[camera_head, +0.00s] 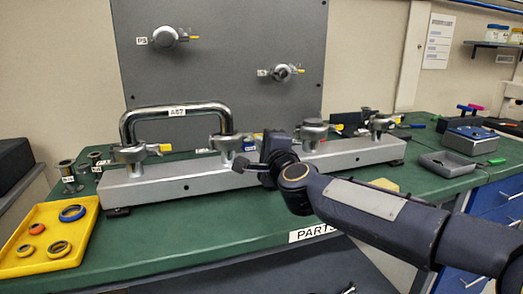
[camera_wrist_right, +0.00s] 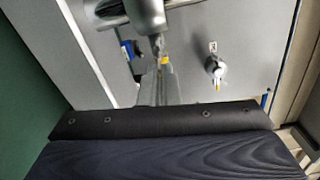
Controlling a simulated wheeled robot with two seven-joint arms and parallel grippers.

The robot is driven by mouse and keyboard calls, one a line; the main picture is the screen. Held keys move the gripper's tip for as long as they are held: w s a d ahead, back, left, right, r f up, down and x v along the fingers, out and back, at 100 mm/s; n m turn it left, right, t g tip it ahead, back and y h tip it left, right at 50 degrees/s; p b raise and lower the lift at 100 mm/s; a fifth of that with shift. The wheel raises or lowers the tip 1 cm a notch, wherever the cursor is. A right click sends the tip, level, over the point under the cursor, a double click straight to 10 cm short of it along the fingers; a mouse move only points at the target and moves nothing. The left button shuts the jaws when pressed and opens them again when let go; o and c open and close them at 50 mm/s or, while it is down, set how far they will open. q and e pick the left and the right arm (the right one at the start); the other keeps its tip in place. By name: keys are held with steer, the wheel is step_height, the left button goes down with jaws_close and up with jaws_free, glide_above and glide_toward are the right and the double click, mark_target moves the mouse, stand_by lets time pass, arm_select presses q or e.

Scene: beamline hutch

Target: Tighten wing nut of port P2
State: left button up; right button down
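A grey metal rail (camera_head: 165,190) carries several ports with round clamps, some with yellow-tipped wing nuts. A bent chrome tube (camera_head: 175,110) joins the left-end clamp (camera_head: 135,154) and the second clamp (camera_head: 222,143). The P2 label is too small to read. My right gripper (camera_head: 252,167) is just right of the second clamp, partly hidden by its own wrist. In the right wrist view its narrow fingers (camera_wrist_right: 160,75) reach up to a metal fitting (camera_wrist_right: 147,16), with a yellow tip (camera_wrist_right: 165,60) beside them. Whether they grip it is unclear. My left gripper is not in view.
A grey upright panel (camera_head: 225,95) behind the rail bears two more clamped ports. A yellow tray (camera_head: 75,210) with several rings lies at left. Small flanged fittings (camera_head: 70,176) stand near it. A grey tray (camera_head: 447,163) and a box (camera_head: 469,139) are at right.

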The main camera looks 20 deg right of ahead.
steer(key=m+b, duration=0.1)
steer(key=m, duration=0.1)
steer(key=f+m+b, duration=0.1)
steer(key=m, duration=0.2)
steer(key=shift+a, duration=0.15)
stand_by(0.3)
steer(key=c, duration=1.9)
jaws_free()
steer(key=shift+c, duration=0.2)
steer(key=shift+r, duration=0.1)
steer(key=shift+s, duration=3.95)
